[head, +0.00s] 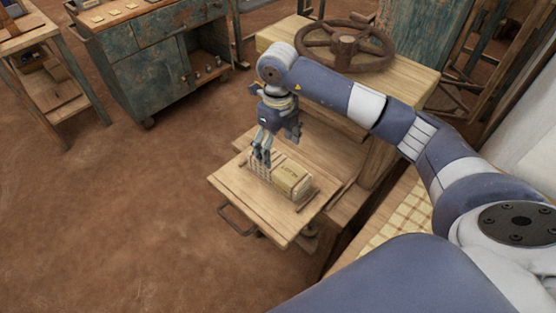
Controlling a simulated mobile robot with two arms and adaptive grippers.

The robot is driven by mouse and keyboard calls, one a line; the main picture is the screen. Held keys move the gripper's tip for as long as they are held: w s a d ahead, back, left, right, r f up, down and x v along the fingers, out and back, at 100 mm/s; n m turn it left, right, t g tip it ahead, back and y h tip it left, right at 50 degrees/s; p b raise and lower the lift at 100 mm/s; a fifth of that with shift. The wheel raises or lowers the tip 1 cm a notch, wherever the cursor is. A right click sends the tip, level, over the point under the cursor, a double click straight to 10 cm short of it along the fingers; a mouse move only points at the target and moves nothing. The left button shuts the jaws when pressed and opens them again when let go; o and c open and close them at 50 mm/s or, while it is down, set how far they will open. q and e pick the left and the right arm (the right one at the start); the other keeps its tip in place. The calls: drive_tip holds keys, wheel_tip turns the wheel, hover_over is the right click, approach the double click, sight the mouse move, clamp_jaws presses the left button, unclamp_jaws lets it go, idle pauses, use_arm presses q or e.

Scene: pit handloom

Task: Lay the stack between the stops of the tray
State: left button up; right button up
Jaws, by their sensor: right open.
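The stack (291,180), a pale yellowish block with dark printing on top, lies on the light wooden tray (245,200). A dark strip that looks like a stop (305,198) lies along its right side. The left end of the stack and any stop there are partly hidden by my right gripper (262,162). My right gripper is open and points down at the left end of the stack. I cannot tell whether its fingers touch the stack. My left gripper is out of view.
A dark handle (236,223) sits on the tray's front left edge. Behind stands a wooden bench (410,85) with a brown wheel (345,45). A worn teal cabinet (160,80) stands at the back left. Checked cloth (400,215) lies at right. The floor at left is clear.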

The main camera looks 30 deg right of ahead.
wheel_tip(320, 180, up, 4)
drive_tip(key=shift+f, duration=0.2)
drive_tip(key=shift+f, duration=0.1)
idle(0.4)
